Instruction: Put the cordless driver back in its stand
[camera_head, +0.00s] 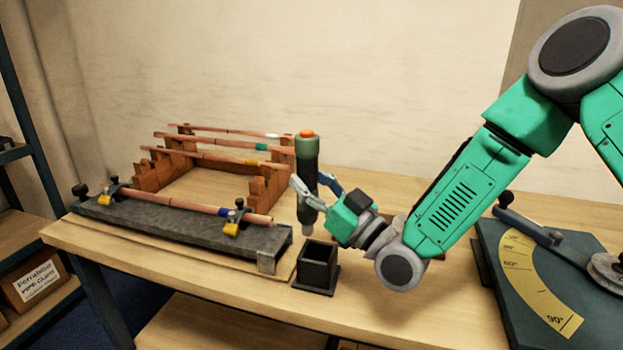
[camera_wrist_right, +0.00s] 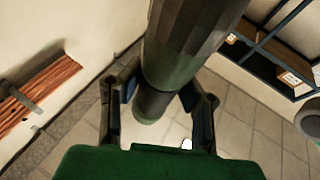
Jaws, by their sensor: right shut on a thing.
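The cordless driver (camera_head: 307,165) is dark green with an orange cap on top and a narrow grey tip pointing down. It is held upright. My right gripper (camera_head: 316,192) is shut on its body, and the driver also fills the middle of the right wrist view (camera_wrist_right: 180,60) between the fingers (camera_wrist_right: 160,105). The stand (camera_head: 317,267) is a dark square open-topped box on the table. The driver's tip is above the stand and a little left of its opening in the head view; they look apart. My left gripper is not in view.
A grey fixture (camera_head: 180,230) with a clamped copper pipe lies just left of the stand. Behind it a wooden rack (camera_head: 265,185) carries several copper pipes. A bending gauge (camera_head: 540,285) with a yellow scale is at right. The table (camera_head: 200,285) is bare in front.

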